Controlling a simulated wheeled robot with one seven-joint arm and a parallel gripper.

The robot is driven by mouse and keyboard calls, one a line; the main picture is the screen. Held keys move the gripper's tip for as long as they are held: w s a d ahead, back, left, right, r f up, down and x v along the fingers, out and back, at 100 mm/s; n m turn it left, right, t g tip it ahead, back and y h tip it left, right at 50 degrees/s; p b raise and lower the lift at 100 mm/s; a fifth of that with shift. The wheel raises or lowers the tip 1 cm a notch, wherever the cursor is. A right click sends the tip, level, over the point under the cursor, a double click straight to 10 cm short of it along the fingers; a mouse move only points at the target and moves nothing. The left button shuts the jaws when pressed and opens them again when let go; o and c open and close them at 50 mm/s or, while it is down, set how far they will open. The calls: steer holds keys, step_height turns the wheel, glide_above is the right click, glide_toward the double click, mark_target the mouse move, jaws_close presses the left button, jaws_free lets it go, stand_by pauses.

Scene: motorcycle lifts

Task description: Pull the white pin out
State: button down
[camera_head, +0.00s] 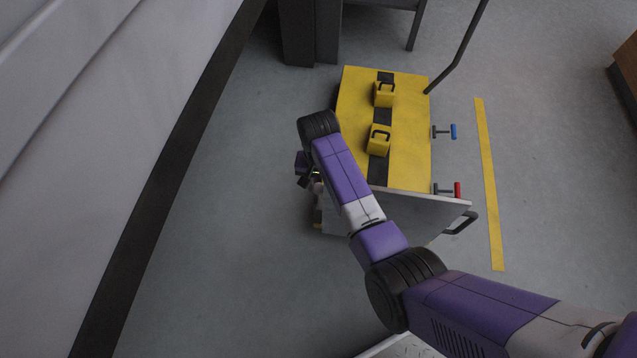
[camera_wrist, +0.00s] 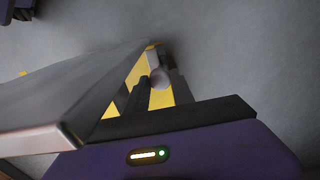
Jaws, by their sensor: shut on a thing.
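The white pin (camera_wrist: 160,77) shows as a pale rounded knob between my dark fingers in the wrist view. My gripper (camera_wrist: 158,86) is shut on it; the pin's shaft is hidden. In the head view my gripper (camera_head: 308,180) is at the left side of the yellow lift platform (camera_head: 408,150), near its front corner, and a small pale bit of the pin (camera_head: 318,188) shows beside it. My arm covers much of this spot.
A grey tilted plate (camera_head: 425,212) with a black handle (camera_head: 461,223) is at the platform's near end; it is close on the left in the wrist view. A blue-handled pin (camera_head: 453,131) and a red-handled pin (camera_head: 457,190) stick out right. Floor left of the platform is clear.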

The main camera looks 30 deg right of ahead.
mark_target(319, 187)
step_height(319, 187, up, 2)
steer(key=shift+r+p, duration=0.2)
steer(key=shift+p, duration=0.6)
steer(key=c, duration=1.1)
jaws_free()
steer(key=shift+o, duration=0.2)
step_height(319, 187, up, 8)
steer(key=p, duration=0.3)
steer(key=shift+f, duration=0.15)
